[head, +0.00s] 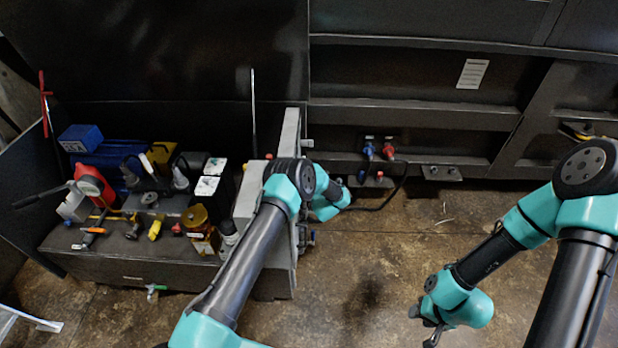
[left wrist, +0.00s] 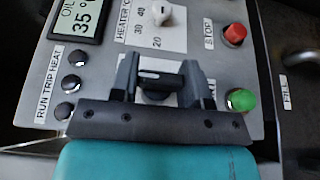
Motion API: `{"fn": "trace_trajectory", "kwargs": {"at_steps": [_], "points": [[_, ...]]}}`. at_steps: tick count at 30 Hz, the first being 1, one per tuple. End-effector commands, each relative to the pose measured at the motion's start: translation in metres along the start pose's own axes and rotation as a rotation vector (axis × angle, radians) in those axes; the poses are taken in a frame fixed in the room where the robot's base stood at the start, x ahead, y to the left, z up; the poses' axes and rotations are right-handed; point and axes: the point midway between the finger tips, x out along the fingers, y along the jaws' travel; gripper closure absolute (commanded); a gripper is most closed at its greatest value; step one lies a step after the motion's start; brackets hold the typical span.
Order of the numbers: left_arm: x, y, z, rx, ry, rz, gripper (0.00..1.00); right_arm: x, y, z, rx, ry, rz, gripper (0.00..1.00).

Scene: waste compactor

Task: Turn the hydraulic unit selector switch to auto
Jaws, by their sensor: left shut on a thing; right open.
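My left gripper (left wrist: 160,74) is shut on the switch, with a finger at each end of the handle. The fingers and gripper body hide most of the labels around the switch, so its set position cannot be read. In the head view my left arm covers the panel face and the left gripper. My right gripper (head: 434,332) is open and empty over the floor at lower right.
Around the switch are a white heater dial (left wrist: 158,13), a red stop button (left wrist: 234,34), a green button (left wrist: 241,100) and an oil display reading 35 (left wrist: 82,16). The hydraulic unit (head: 130,262) carries bottles and tools. The middle floor (head: 365,265) is clear.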

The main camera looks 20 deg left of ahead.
Motion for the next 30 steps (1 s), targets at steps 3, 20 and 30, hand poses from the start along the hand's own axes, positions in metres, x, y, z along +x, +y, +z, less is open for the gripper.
{"fn": "trace_trajectory", "kwargs": {"at_steps": [3, 20, 30], "points": [[0.0, 0.0005, 0.0003, 0.005, -0.001, -0.015, 0.81, 0.0, 0.0, 0.0, 0.0, 0.0, 0.0, 0.57], [0.0009, 0.0021, 0.0006, 0.129, 0.0, -0.317, 0.81, 0.0, 0.0, 0.0, 0.0, 0.0, 0.0, 0.57], [0.0014, 0.0017, 0.0002, 0.226, 0.001, -0.555, 0.81, 0.0, 0.0, 0.0, 0.0, 0.0, 0.0, 0.57]]}}
